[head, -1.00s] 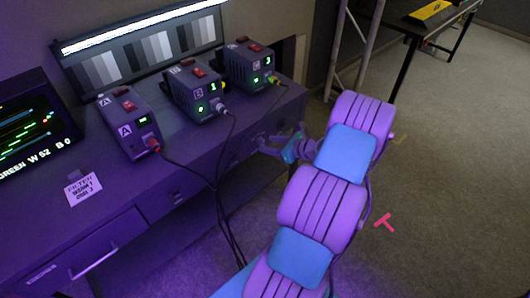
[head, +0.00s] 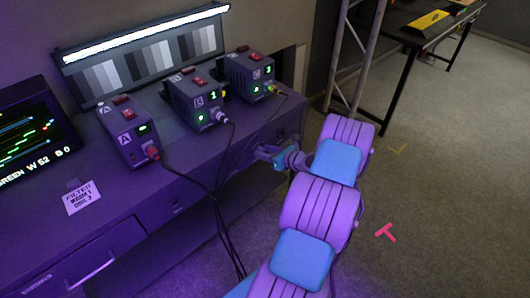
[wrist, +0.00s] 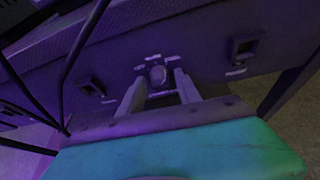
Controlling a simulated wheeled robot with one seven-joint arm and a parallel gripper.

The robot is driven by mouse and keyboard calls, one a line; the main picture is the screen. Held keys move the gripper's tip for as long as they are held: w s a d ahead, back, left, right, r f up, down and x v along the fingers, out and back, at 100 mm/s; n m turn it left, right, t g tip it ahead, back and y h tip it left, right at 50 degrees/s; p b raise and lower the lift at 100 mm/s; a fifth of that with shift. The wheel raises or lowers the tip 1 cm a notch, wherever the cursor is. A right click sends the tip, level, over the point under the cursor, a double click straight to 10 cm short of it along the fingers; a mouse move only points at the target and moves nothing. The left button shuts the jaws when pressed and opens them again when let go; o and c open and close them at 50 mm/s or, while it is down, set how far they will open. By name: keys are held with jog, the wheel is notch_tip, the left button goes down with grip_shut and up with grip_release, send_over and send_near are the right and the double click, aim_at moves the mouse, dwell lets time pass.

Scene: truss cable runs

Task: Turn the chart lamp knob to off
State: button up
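The chart lamp (head: 150,32) is a lit white bar above a grey-step chart (head: 148,50) at the back of the desk. A small round grey knob (wrist: 158,75) sits on the desk's front panel in the wrist view, with small pale marks around it too small to read. My gripper (wrist: 156,90) is open, its two fingers on either side of the knob's lower part as seen; I cannot tell whether they touch it. In the head view my gripper (head: 265,154) is at the desk front's right part, and the knob is not clear there.
The desk (head: 150,190) carries several boxes with red switches, among them box A (head: 127,132), and a screen (head: 35,130). Black cables (head: 215,210) hang down its front, left of my gripper. Rectangular fittings (wrist: 245,48) flank the knob. The floor at right is mostly clear.

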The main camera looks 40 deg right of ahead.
grip_shut()
dwell(0.6)
jog(key=n+t+h+b, duration=0.1)
jog(key=n+h+b, duration=0.1)
jog(key=n+b, duration=0.3)
jog(key=n+t+h+b, duration=0.1)
jog(key=n+h+b, duration=0.2)
jog(key=b, duration=0.5)
jog(key=a+f+n+t+h+b, duration=0.1)
jog(key=n+h+b, duration=0.1)
jog(key=n+b, duration=0.4)
jog(key=shift+a+n+h+b, duration=0.1)
jog(key=shift+n+h+b, duration=0.2)
jog(key=shift+h, duration=0.1)
